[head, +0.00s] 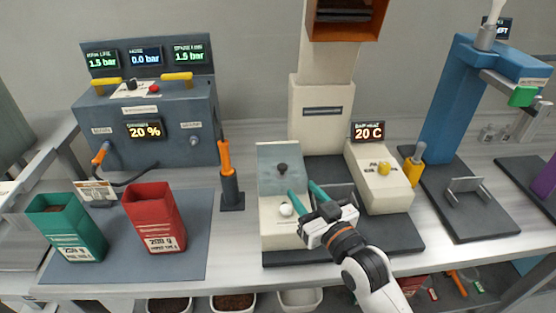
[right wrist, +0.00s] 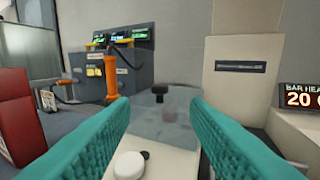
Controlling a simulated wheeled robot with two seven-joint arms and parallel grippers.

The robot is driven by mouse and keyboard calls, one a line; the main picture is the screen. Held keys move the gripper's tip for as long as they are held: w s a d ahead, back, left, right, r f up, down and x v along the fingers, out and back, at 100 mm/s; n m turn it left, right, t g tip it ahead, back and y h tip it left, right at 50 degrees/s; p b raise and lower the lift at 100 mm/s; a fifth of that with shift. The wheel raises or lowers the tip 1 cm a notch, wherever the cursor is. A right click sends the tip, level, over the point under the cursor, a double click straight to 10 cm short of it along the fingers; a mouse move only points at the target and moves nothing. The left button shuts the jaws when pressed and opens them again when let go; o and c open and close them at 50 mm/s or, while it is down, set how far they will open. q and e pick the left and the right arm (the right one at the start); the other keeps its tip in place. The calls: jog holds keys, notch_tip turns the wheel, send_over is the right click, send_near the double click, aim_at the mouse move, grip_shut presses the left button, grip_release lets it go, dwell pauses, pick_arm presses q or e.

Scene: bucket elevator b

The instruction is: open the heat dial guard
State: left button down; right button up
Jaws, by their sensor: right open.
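The heat dial guard appears to be the see-through pale panel (head: 268,157) at the back of the cream box (head: 270,236) in the head view. A dark knob (head: 283,168) shows at the panel. In the right wrist view the panel (right wrist: 145,117) is ahead, between the fingers, with the knob (right wrist: 160,91) near its top and a faint reddish shape behind it. I cannot tell whether the panel is hinged up or down. My right gripper (head: 302,189) is open above the box's right side, with nothing between its teal fingers. My left gripper is out of view.
A white ball knob (head: 286,210) sits on the box's front, below my right fingers. To the right is a cream unit (head: 383,195) with a yellow knob and a 20 C display (head: 368,132).

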aim_at(285, 169)
jog(key=x, duration=0.5)
jog(key=shift+w+a+r, duration=0.1)
jog(key=shift+r, duration=0.05)
jog(key=x, duration=0.4)
jog(key=shift+p, duration=0.35)
jog(key=shift+w+a, duration=0.15)
jog(key=shift+w, duration=0.2)
jog(key=shift+w+a, duration=0.1)
jog(key=shift+w, duration=0.25)
jog(key=shift+c, duration=0.6)
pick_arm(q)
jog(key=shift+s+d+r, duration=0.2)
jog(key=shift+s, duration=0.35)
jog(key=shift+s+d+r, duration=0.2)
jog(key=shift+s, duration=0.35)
pick_arm(e)
grip_shut()
